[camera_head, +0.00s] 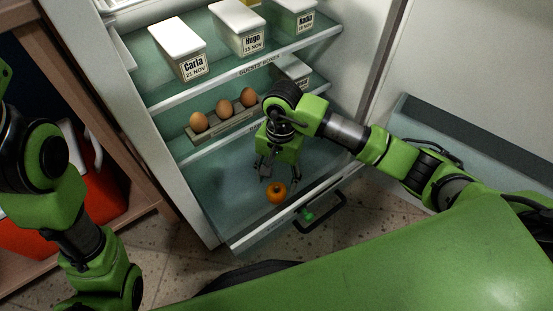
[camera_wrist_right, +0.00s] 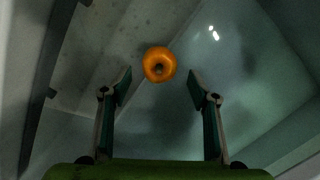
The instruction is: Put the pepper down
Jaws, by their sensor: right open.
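The orange pepper (camera_head: 276,192) lies low in the clear drawer (camera_head: 215,204) at the bottom of the open fridge, near the drawer's front. My right gripper (camera_head: 277,177) is in the drawer opening, pointing down, just behind and above the pepper. In the right wrist view the pepper (camera_wrist_right: 159,64) shows whole, just beyond the two spread fingertips (camera_wrist_right: 160,88) and clear of both. The right gripper is open and empty. My left arm shows at the left, but its fingers are out of view.
Above the drawer, a shelf holds several eggs (camera_head: 225,108) in a tray. Higher, white labelled boxes (camera_head: 179,50) stand on a shelf. A dark handle (camera_head: 320,213) sticks out at the drawer's front. A red and white container (camera_head: 88,195) stands at the left.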

